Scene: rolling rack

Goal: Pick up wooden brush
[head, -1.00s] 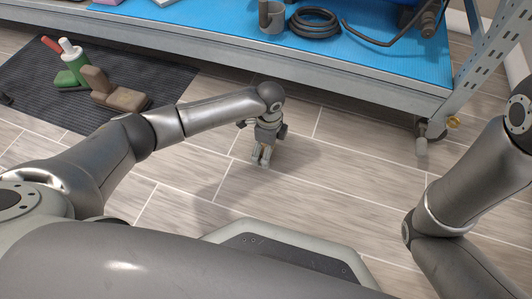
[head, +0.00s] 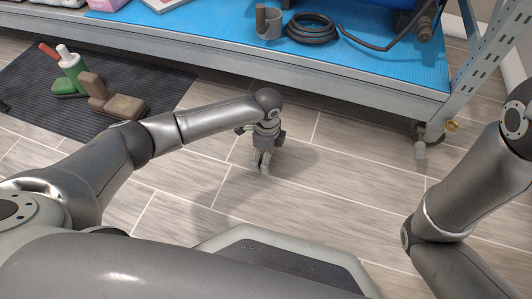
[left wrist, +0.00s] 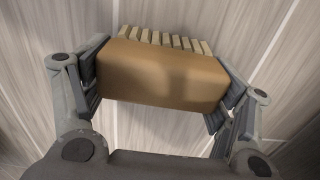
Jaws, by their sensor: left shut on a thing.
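The wooden brush (left wrist: 162,75), a tan block with pale bristles along its far side, sits between the fingers of my left gripper in the left wrist view. My left gripper (left wrist: 160,92) is shut on it, with one finger pad against each end. In the head view my left gripper (head: 261,163) points down over the floor in front of the rack. The brush is mostly hidden by the gripper there. My right arm is at the right edge, but its gripper is out of view.
The rack's blue shelf (head: 215,32) holds a grey mug (head: 268,24) and a coiled black hose (head: 312,28). A caster (head: 420,143) stands at its right corner. The middle floor is clear.

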